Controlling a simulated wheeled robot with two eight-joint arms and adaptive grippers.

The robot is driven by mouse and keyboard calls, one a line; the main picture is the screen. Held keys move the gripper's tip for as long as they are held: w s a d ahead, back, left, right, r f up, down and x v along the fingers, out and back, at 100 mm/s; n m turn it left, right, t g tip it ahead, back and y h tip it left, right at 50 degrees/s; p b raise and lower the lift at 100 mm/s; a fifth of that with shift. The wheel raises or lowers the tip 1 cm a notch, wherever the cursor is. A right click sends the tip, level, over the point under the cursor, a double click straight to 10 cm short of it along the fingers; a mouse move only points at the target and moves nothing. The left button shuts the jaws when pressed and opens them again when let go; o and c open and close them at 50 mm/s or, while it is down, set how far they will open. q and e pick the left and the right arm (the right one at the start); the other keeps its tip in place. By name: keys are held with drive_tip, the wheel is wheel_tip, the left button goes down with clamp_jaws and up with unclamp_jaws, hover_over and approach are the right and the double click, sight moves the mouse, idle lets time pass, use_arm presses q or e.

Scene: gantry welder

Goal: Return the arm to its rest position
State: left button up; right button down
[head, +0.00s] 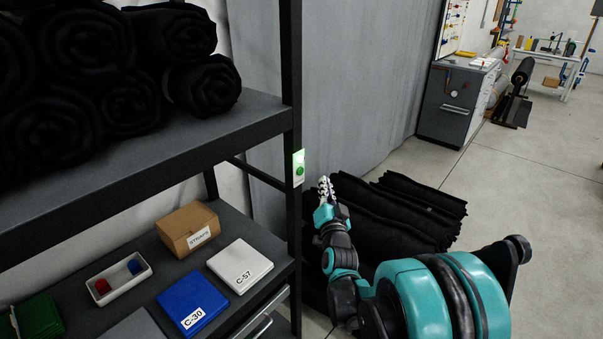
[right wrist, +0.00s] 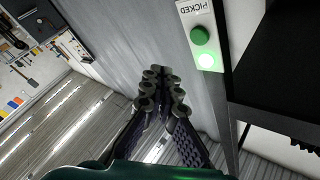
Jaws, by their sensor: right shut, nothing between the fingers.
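My right gripper (head: 325,187) is raised just to the right of the shelf post in the head view, with its fingers together and nothing held. Its fingers also show in the right wrist view (right wrist: 163,90), pointing up the picture. A small panel with a lit green light and a green button (head: 299,168) is fixed to the shelf post. In the right wrist view this panel (right wrist: 201,35) carries the word PICKED, and the fingers are apart from it. My left gripper is not in view.
The dark shelf (head: 150,160) holds rolled black fabric (head: 205,85) above. Below are a STRAPS box (head: 188,226), a white C-57 case (head: 240,265), a blue C-30 case (head: 192,302) and a white tray (head: 118,296). Folded black fabric (head: 420,200) lies behind my right arm. Open floor (head: 540,190) is at right.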

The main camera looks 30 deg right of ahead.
drive_tip(key=s+a+f+n+g+y, duration=0.2)
drive_tip(key=s+a+n+y, duration=0.15)
drive_tip(key=a, duration=0.45)
drive_tip(key=s+a+f+n+g+y, duration=0.2)
drive_tip(key=s+a+f+n+y, duration=0.15)
drive_tip(key=a, duration=0.35)
drive_tip(key=s+a+f+n+g, duration=0.2)
drive_tip(key=s+a+f+g, duration=0.1)
drive_tip(key=s, duration=0.6)
drive_tip(key=s+a+f+n+g, duration=0.3)
drive_tip(key=s+a+f+g, duration=0.1)
drive_tip(key=s, duration=0.5)
drive_tip(key=shift+s+f+y, duration=0.15)
drive_tip(key=shift+y, duration=0.15)
